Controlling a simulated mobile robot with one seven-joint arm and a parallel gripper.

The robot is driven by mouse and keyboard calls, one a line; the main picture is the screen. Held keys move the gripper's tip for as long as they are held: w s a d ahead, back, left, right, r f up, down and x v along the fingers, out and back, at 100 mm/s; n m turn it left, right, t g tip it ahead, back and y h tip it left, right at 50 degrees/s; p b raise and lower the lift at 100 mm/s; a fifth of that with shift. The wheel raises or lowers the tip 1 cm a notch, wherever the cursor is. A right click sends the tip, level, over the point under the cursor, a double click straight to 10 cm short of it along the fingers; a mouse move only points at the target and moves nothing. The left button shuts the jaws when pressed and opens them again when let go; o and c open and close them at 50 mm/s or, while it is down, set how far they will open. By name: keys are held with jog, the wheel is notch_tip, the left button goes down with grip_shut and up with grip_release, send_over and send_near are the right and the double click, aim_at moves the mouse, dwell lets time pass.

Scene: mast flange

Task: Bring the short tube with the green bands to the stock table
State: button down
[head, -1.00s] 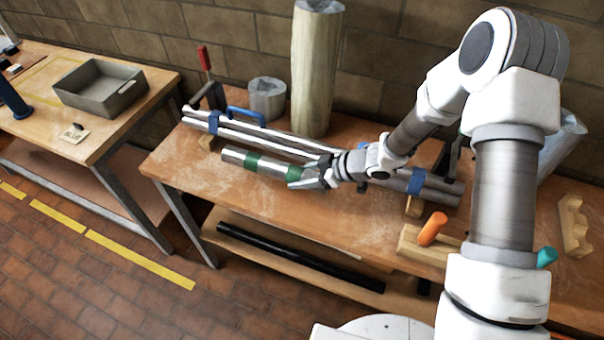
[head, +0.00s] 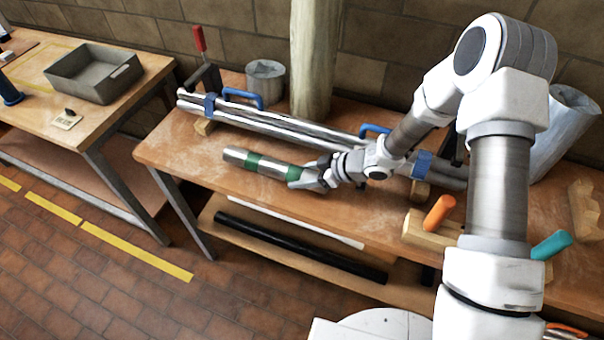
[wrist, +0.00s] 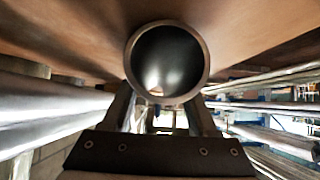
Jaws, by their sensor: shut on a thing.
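The short metal tube (head: 237,157) has a green band (head: 254,163) near its middle and another green patch close to my fingers. My gripper (head: 310,178) is shut on its right end, in front of the long clamped tubes. The wrist view shows the tube's open round end (wrist: 167,62) between the fingers (wrist: 160,115). The tube seems just above the bench top; the exact gap is hard to judge. A separate table (head: 95,140) at the left, likely the stock table, has a yellow outline marked on it.
Long tubes (head: 280,130) with blue clamps lie behind the short tube. A grey tray (head: 93,73) and a small card (head: 66,120) are on the left table. A floor gap separates the tables.

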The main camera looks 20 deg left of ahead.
jog(key=shift+c, duration=0.5)
grip_release()
jog(key=p+v, duration=0.2)
jog(key=v, duration=1.5)
jog(key=shift+d, duration=0.15)
jog(key=shift+r, duration=0.15)
